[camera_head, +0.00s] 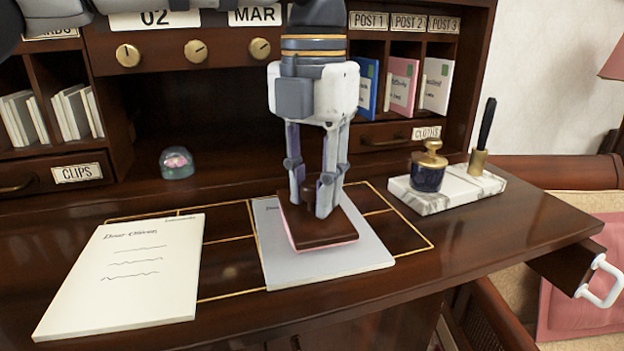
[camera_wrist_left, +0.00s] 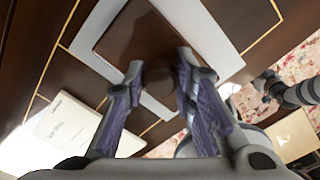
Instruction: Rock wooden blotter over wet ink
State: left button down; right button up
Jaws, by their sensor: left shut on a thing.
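The wooden blotter (camera_head: 318,226) is a dark brown block with a pink underside. It rests on a pale sheet of paper (camera_head: 338,262) on the desk, and I cannot tell whether it is level or slightly tilted. My left gripper (camera_head: 318,200) points down from above and is shut on the blotter's brown knob. The blotter (camera_wrist_left: 130,35) and knob (camera_wrist_left: 159,78) also show in the left wrist view, with the knob between the fingers. I do not make out my right gripper.
A written letter (camera_head: 125,272) lies left of the sheet. A marble stand (camera_head: 447,192) with an ink bottle (camera_head: 428,168) and pen (camera_head: 486,125) stands right. A glass dome (camera_head: 176,163) sits behind. An open drawer (camera_head: 570,268) juts out at the right.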

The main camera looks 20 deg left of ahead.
pick_arm(q)
jog(key=shift+f, duration=0.15)
jog(key=shift+r, duration=3.65)
